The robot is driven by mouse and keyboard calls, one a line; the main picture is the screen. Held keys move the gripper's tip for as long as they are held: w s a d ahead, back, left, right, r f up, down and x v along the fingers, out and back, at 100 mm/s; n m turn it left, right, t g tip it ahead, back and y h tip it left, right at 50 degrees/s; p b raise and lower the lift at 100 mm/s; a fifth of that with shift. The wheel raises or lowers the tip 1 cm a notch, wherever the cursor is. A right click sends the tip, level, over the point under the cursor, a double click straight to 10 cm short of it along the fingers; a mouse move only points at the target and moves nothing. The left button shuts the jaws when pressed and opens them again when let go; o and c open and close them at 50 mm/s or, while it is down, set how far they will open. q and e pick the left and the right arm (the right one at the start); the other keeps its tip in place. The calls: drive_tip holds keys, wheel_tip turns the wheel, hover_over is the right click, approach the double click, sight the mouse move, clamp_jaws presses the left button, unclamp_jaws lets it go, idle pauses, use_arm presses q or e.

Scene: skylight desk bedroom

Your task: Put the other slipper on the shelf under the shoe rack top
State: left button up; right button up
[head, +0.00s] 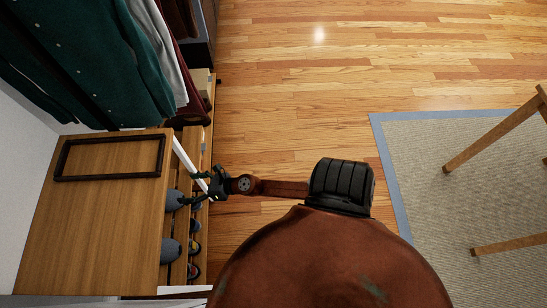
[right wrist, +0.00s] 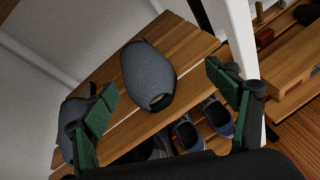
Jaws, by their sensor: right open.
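The shoe rack's wooden top (head: 110,215) is at the left in the head view. Two grey-blue slippers lie on the slatted shelf (right wrist: 192,57) under it. One slipper (right wrist: 148,76) rests on the slats ahead of my right gripper (right wrist: 162,98), in the gap between its spread fingers. The other slipper (right wrist: 72,125) is at the left in the right wrist view, partly behind the left finger. In the head view the slippers (head: 173,200) (head: 170,251) show partly beneath the top. My right gripper (head: 216,184) is open at the rack's open side. My left gripper is not in view.
Shoes (right wrist: 187,133) stand on a lower shelf. A white rack post (right wrist: 243,45) rises close beside the right finger. Clothes (head: 95,55) hang behind the rack. The wood floor (head: 290,85) is clear; a rug (head: 430,165) with wooden furniture legs lies right.

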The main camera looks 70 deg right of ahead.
drive_tip(key=s+d+f+m+g+h, duration=0.6)
drive_tip(key=s+d+f+m, duration=0.9)
drive_tip(key=m, duration=0.6)
drive_tip(key=s+a+f+m+g+y, duration=0.1)
drive_tip(key=s+a+f+m, duration=0.3)
drive_tip(key=s, duration=0.5)
drive_tip(key=s+a+f+m+g+y, duration=0.1)
drive_tip(key=s+a+f+m+g, duration=0.3)
drive_tip(key=s, duration=0.6)
drive_tip(key=s+a+f+m+g+y, duration=0.1)
drive_tip(key=s+a+f+m+g, duration=0.2)
drive_tip(key=s, duration=0.7)
drive_tip(key=shift+a+f+m, duration=0.8)
drive_tip(key=shift+a+m, duration=0.05)
drive_tip(key=shift+m, duration=0.05)
